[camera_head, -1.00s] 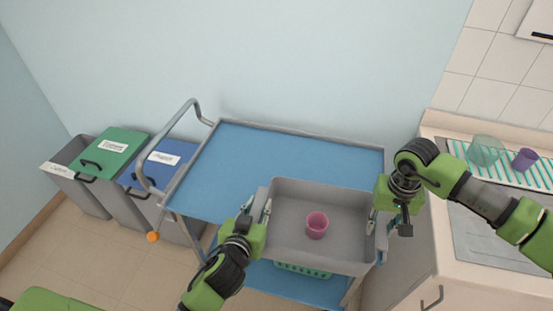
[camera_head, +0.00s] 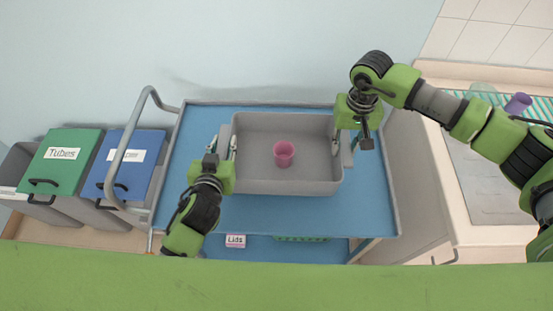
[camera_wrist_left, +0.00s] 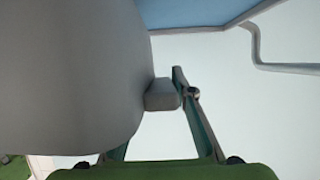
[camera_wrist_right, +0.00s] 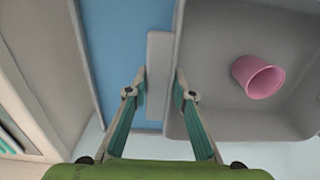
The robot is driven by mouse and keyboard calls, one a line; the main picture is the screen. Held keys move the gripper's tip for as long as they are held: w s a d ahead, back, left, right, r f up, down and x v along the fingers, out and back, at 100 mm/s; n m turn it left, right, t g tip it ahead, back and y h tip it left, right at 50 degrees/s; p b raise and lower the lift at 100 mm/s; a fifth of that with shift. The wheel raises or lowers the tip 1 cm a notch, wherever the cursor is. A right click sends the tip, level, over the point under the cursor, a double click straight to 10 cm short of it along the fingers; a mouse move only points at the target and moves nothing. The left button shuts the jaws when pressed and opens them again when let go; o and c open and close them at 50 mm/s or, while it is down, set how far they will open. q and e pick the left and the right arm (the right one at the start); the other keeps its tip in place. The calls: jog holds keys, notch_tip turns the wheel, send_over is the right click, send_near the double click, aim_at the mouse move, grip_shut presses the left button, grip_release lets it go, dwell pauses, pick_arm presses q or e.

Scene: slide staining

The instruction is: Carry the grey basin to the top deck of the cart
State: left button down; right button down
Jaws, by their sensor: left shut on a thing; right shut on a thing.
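The grey basin (camera_head: 250,178) is over the blue top deck (camera_head: 365,215) of the cart, with a pink cup (camera_head: 284,153) inside it. I cannot tell whether the basin touches the deck. My left gripper (camera_head: 223,148) is shut on the basin's left side. In the left wrist view its fingers (camera_wrist_left: 172,95) meet the basin's grey handle (camera_wrist_left: 161,94). My right gripper (camera_head: 348,140) is shut on the basin's right side. In the right wrist view its fingers (camera_wrist_right: 160,85) are on both sides of the handle (camera_wrist_right: 158,90), and the cup (camera_wrist_right: 258,77) leans in the basin.
Green (camera_head: 62,160) and blue (camera_head: 122,160) lidded bins stand left of the cart, beside its curved handle (camera_head: 122,150). A counter (camera_head: 480,185) with a purple cup (camera_head: 518,103) is at the right. A Lids box (camera_head: 236,240) and a green basket (camera_head: 300,238) are on the lower deck.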

pick_arm(q)
jog(key=shift+w+a+f, duration=0.15)
jog(key=shift+a, duration=0.1)
pick_arm(e)
jog(key=shift+w+d+f, duration=0.15)
jog(key=shift+f, duration=0.1)
